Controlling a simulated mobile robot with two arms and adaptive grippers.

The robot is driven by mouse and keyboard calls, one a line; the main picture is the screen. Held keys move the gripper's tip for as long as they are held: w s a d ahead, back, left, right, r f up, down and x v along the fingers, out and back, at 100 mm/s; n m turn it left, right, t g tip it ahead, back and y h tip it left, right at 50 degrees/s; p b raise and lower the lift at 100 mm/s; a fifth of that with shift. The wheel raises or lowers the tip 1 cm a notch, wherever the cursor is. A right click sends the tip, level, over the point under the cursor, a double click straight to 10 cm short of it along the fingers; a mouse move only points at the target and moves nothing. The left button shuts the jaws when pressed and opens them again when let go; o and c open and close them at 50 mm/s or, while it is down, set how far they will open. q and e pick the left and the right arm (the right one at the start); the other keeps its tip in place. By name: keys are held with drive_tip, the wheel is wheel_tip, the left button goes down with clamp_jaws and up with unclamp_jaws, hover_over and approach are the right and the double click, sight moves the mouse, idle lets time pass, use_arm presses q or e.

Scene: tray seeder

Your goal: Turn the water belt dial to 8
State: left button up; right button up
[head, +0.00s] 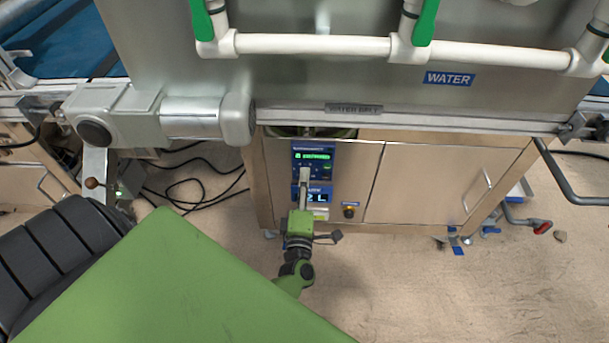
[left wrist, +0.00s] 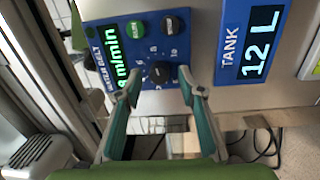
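The water belt control panel is blue, on the steel cabinet front, in the head view (head: 328,170) and sideways in the left wrist view (left wrist: 92,22). Its black dial (left wrist: 160,72) has small numbers around it; its exact setting is too small to read. The green display (left wrist: 118,55) shows "m/min" after a digit that looks like 8, partly cut off by a finger. My left gripper (left wrist: 160,90) is open, its fingertips on either side of the dial, with no clear contact visible. In the head view my left gripper (head: 304,183) covers the dial. My right gripper is out of view.
A blue tank display (left wrist: 250,45) reading 12 L is beside the panel. A round dark knob (head: 349,211) is lower right on the cabinet. A steel rail with a "WATER BELT" label (head: 354,108) overhangs the panel. White pipes (head: 310,45) run above; black cables (head: 195,190) lie on the floor.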

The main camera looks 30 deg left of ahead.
use_arm(q)
drive_tip(key=v, duration=1.1)
drive_tip(key=shift+s, duration=0.2)
drive_tip(key=shift+d, duration=0.1)
